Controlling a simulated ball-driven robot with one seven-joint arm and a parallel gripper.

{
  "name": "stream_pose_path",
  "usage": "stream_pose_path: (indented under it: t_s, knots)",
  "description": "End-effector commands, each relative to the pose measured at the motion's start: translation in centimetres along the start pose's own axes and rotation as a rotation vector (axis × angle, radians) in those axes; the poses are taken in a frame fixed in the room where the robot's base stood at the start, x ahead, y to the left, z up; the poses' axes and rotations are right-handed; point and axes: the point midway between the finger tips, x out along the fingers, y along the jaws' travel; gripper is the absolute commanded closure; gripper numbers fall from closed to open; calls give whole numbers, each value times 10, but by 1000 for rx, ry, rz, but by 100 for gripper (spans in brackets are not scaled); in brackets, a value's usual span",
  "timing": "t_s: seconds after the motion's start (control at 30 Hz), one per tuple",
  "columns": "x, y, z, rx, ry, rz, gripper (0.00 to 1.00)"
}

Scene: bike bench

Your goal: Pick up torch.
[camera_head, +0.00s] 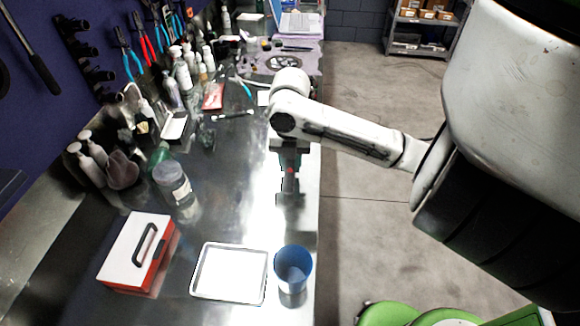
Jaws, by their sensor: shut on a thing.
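My gripper (290,189) points down over the right part of the metal bench, near its front edge. It is shut on a small dark thing with a red spot, which seems to be the torch (291,182). The fingers and the held thing blend together, so its full shape is hidden. I cannot tell whether it touches the bench or hangs just above it.
A blue cup (293,268) and a white-rimmed tray (229,272) stand nearer on the bench. A red and white toolbox (139,251) and a clear jar (173,184) are to the left. Bottles (183,75) crowd the back under hanging pliers. Bare metal lies around my gripper.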

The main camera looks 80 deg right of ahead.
Motion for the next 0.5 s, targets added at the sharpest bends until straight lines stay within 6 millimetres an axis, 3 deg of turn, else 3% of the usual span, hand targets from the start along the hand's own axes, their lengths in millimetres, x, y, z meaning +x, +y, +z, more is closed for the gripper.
stream_pose_path:
  t_s: [0.1,0.37,0.5]
  knots:
    - [-19,-1,2,-2,-7,1,100]
    - [-78,-41,33,3,-7,-1,100]
    - [-91,-69,54,6,-5,-3,100]
